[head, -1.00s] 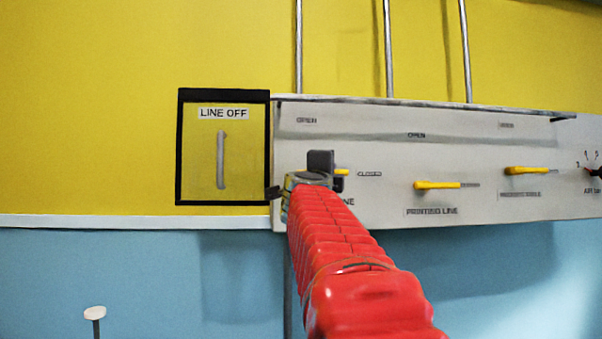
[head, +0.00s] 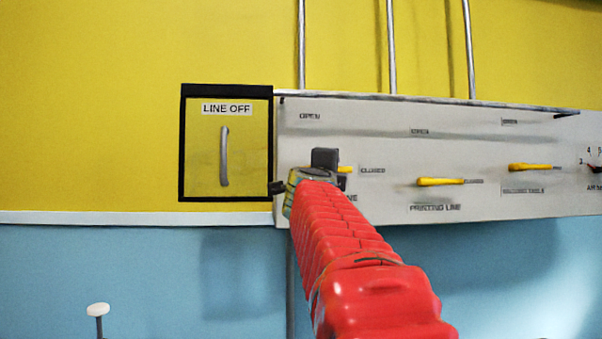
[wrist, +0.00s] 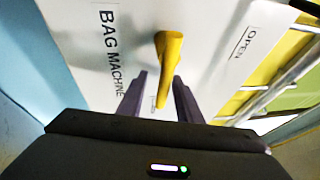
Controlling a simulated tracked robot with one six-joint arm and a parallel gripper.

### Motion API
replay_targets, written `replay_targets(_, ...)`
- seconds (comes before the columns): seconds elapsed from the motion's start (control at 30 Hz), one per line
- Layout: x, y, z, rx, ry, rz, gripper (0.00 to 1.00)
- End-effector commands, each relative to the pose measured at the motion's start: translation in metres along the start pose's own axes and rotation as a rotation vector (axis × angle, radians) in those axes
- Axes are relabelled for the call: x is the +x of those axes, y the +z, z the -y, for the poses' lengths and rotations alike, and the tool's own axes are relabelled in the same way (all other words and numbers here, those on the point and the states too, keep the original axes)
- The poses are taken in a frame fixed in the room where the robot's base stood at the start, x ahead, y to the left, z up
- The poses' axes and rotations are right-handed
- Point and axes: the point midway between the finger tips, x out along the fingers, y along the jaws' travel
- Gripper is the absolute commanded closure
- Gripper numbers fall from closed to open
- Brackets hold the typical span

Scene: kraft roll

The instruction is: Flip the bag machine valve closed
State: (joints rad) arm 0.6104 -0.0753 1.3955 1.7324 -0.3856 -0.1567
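The bag machine valve's yellow handle (wrist: 168,56) lies between the two fingers of my gripper (wrist: 159,76) in the wrist view. The fingers stand apart with the handle between them; I cannot tell whether either touches it. In the head view my gripper (head: 312,172) is at the left end of the white panel and covers most of this valve. Only the yellow tip (head: 346,169) shows, lying level and pointing right at the "CLOSED" label (head: 373,170). The "BAG MACHINE" label (wrist: 111,52) is readable in the wrist view. The "OPEN" label (head: 310,117) is above.
The white panel (head: 390,145) also bears a printing line handle (head: 440,181) and another yellow handle (head: 529,167), both level. A black-framed "LINE OFF" box (head: 226,150) is just left. Grey pipes (head: 391,50) rise above the panel. A white-topped knob (head: 97,310) is at lower left.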

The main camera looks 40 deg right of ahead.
Motion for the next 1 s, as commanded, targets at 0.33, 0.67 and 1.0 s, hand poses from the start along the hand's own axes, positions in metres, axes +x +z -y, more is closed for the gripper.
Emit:
replay_targets(0.33,-0.004,0.000,0.003,0.000,-0.004,0.002,0.68)
replay_targets(0.67,-0.037,0.001,0.003,0.001,-0.004,0.003,0.68)
replay_targets(1.0,-0.082,0.002,0.002,0.000,-0.004,0.004,0.68)
